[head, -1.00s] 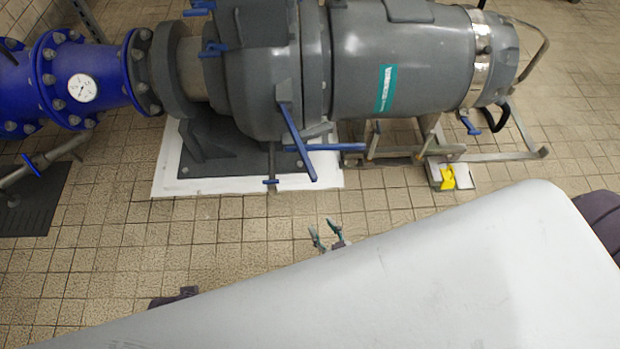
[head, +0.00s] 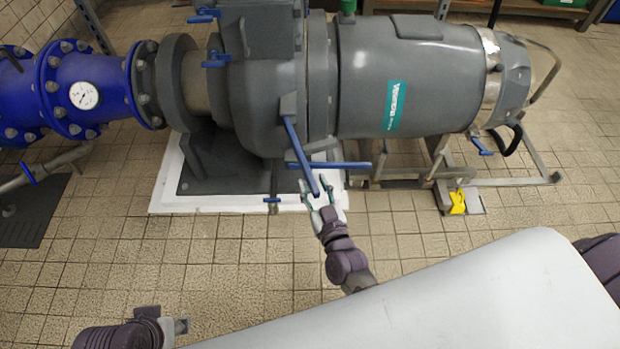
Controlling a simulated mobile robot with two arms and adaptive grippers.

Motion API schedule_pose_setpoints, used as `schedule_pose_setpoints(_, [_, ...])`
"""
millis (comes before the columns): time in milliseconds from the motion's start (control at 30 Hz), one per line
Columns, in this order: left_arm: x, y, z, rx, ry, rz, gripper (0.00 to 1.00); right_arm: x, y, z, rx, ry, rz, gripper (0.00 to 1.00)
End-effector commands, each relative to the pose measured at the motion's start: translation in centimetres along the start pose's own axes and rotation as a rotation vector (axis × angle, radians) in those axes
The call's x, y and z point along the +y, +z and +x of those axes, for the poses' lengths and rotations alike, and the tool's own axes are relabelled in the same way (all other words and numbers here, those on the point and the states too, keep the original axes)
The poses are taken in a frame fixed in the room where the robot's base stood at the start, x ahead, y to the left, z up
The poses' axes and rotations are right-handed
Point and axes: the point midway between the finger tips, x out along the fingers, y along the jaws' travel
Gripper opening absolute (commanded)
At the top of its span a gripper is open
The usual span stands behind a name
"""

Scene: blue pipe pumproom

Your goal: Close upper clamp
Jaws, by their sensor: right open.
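The grey pump (head: 270,95) carries several blue handles, and I cannot tell for certain which is the upper clamp. A long blue lever (head: 299,155) slants down from the casing's front, and a second blue lever (head: 345,165) lies level across it. My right gripper (head: 317,188) is open at the slanted lever's lower end, which shows between its fingers; contact is unclear. Two small blue handles, an upper one (head: 203,15) and a lower one (head: 215,61), sit at the casing's upper left. My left gripper (head: 178,326) is at the bottom left, its fingers not clear.
A blue pipe (head: 95,90) with a round gauge (head: 84,95) joins the pump at the left. A metal frame (head: 500,181) and a yellow piece (head: 457,202) are under the motor's right side. The tiled floor (head: 240,255) in front is mostly clear.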

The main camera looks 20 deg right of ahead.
Motion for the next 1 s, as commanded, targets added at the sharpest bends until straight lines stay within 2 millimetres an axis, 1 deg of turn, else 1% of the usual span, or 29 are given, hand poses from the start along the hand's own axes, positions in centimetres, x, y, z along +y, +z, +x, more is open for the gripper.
schedule_pose_setpoints(33, [0.0, 0.1, 0.0, 0.001, 0.000, 0.000, 0.40, 0.0, 0.1, 0.8, 0.001, 0.000, 0.001, 0.44])
schedule_pose_setpoints(100, [0.0, 0.1, 0.2, 0.001, 0.000, 0.000, 0.40, 0.0, 0.1, 1.7, 0.001, 0.000, 0.001, 0.44])
schedule_pose_setpoints(200, [0.0, 0.1, 0.2, 0.001, -0.001, 0.000, 0.40, 0.0, 0.1, 2.4, 0.000, 0.000, 0.000, 0.44])
schedule_pose_setpoints(333, [0.0, 0.2, 0.2, 0.001, -0.001, 0.000, 0.40, 0.0, 0.1, 2.8, -0.002, -0.001, -0.001, 0.44])
schedule_pose_setpoints(567, [0.0, 0.1, 0.2, 0.002, -0.001, 0.000, 0.40, 0.0, 0.1, 2.8, -0.002, -0.001, 0.000, 0.44])
schedule_pose_setpoints(800, [0.0, 0.1, 0.2, 0.002, -0.001, 0.000, 0.40, 0.0, 0.1, 2.8, -0.002, -0.001, 0.000, 0.04])
schedule_pose_setpoints(833, [0.0, 0.1, 0.2, 0.002, -0.001, 0.000, 0.40, 0.0, 0.1, 2.8, -0.002, -0.001, 0.000, 0.00])
schedule_pose_setpoints(1000, [0.0, 0.1, 0.2, 0.002, 0.000, 0.000, 0.40, 0.0, 0.1, 2.8, -0.001, -0.001, 0.000, 0.00])
